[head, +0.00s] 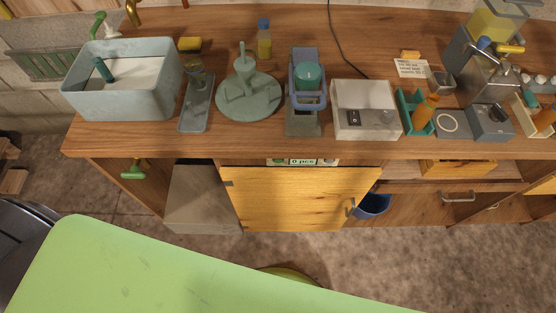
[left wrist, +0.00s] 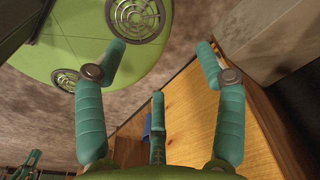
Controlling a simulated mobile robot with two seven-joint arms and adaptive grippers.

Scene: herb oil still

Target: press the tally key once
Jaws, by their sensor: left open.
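A small display strip reading what looks like "0 pcs" (head: 303,161) is on the front edge of the counter, above the yellow wooden door. The yellow wooden door (left wrist: 190,112) lies beyond the fingers there. The display does not show in that view. Neither gripper shows in the head view.
The counter carries a grey basin (head: 120,106), a green round stand (head: 248,108), a blue-framed device (head: 306,118), a white box with a dark switch (head: 366,95) and a grey machine (head: 462,72). A blue bucket (head: 373,206) stands below. Bare floor lies before the door.

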